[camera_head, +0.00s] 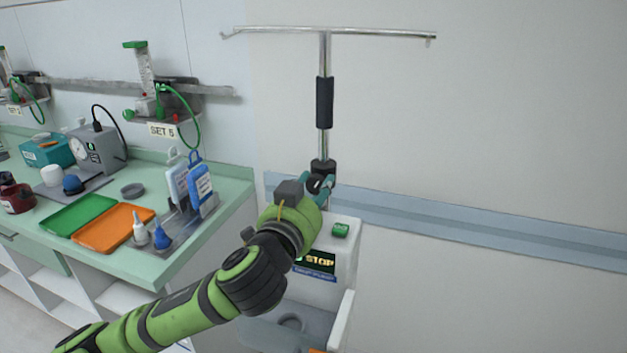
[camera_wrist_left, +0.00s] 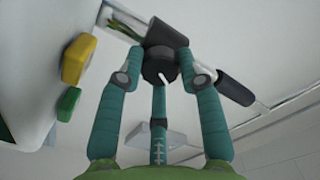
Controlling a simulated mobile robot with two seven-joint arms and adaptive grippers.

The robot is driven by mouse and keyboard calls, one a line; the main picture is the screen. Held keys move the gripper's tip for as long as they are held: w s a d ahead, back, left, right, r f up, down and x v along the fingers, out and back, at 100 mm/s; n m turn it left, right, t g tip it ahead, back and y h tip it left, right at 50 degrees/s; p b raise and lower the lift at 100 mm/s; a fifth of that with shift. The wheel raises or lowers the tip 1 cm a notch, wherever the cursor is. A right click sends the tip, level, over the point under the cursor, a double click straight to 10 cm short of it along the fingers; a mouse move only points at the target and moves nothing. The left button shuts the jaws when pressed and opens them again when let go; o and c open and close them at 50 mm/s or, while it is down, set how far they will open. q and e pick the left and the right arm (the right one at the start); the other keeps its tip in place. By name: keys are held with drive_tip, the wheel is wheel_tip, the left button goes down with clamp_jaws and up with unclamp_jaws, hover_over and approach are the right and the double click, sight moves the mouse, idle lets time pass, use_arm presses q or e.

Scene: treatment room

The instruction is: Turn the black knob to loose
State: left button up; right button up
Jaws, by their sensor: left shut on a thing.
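The black knob (camera_wrist_left: 158,66) is in the middle of the left wrist view, with a pale mark on its face. It sits on a black clamp (camera_head: 322,167) on a chrome pole (camera_head: 325,60). My left gripper (camera_wrist_left: 160,80) has its teal fingers around the knob, shut on it. In the head view the fingers of my left gripper (camera_head: 322,186) reach the clamp, and my wrist hides part of it. My right gripper is not in view.
A white pump unit (camera_head: 345,245) with a STOP display and a green button (camera_head: 340,230) stands below the clamp. A green counter (camera_head: 100,250) with an orange tray (camera_head: 115,226), a green tray (camera_head: 78,215) and bottles is at the left.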

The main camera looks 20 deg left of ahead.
use_arm(q)
drive_tip(key=m+p, duration=0.1)
drive_tip(key=m, duration=0.1)
drive_tip(key=r+m+p, duration=0.1)
drive_tip(key=m+p, duration=0.1)
drive_tip(key=shift+w+a+m, duration=0.1)
drive_tip(key=shift+m, duration=0.2)
drive_tip(key=shift+c, duration=0.2)
drive_tip(key=m+p, duration=0.4)
drive_tip(key=m, duration=0.1)
drive_tip(key=shift+m, duration=0.3)
drive_tip(key=m+p, duration=0.3)
drive_tip(key=m, duration=0.1)
drive_tip(key=shift+f, duration=0.15)
drive_tip(key=m+p, duration=0.2)
drive_tip(key=m, duration=0.1)
drive_tip(key=shift+f, duration=0.15)
drive_tip(key=shift+f+m+p, duration=0.2)
drive_tip(key=shift+m+p, duration=0.25)
drive_tip(key=shift+m, duration=0.05)
drive_tip(key=shift+d, duration=0.2)
drive_tip(key=shift+f, duration=0.15)
drive_tip(key=o, duration=1)
drive_tip(key=shift+o, duration=0.8)
drive_tip(key=shift+d, duration=0.15)
